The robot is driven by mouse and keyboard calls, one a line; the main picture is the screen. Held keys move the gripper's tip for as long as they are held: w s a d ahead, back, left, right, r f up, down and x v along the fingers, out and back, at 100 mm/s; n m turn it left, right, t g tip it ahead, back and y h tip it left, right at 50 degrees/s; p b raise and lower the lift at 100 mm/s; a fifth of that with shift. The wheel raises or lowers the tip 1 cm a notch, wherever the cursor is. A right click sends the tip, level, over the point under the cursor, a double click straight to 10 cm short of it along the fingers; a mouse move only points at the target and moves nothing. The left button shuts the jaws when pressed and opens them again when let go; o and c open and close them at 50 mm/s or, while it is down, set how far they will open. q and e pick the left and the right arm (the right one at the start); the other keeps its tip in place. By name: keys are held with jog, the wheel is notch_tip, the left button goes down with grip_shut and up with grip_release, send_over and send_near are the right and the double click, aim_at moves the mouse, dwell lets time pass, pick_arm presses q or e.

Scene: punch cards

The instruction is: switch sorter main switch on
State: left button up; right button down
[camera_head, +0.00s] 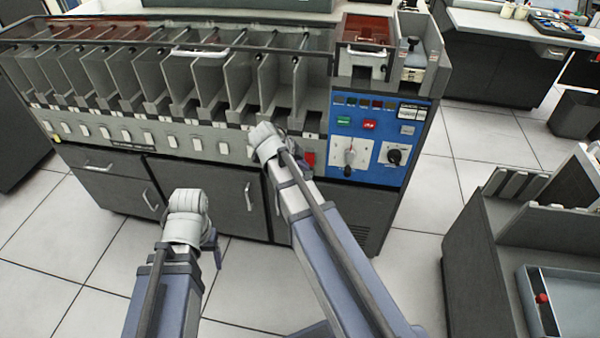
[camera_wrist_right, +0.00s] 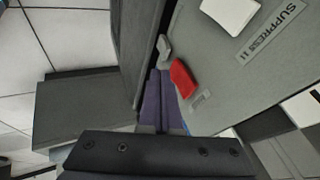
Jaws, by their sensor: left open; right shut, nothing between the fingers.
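The sorter is the long grey machine with a blue control panel (camera_head: 408,120) at its right end. A red switch (camera_head: 309,158) sits low on its grey front strip, left of the blue panel. In the right wrist view the red switch (camera_wrist_right: 182,78) is close up, just right of my fingertips. My right gripper (camera_wrist_right: 160,78) is shut and empty, pointing at the panel beside the switch; I cannot tell whether it touches. In the head view my right gripper (camera_head: 266,140) is at the strip. My left gripper (camera_head: 187,205) is open and empty, its fingers mostly hidden, before the lower cabinets.
A row of white switches (camera_head: 126,137) runs along the strip under the card pockets (camera_head: 185,80). The blue panel carries green and red buttons, a white lever plate (camera_head: 348,153) and a black knob (camera_head: 393,157). A grey desk with a tray (camera_head: 570,285) stands at right.

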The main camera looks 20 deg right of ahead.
jog(key=shift+w+d, duration=0.3)
jog(key=shift+w, duration=0.15)
jog(key=shift+f, duration=0.15)
jog(key=shift+w+d+f+t+h+b, duration=0.2)
jog(key=shift+t+h+b, duration=0.4)
jog(key=shift+b, duration=0.55)
jog(key=shift+w+r, duration=0.15)
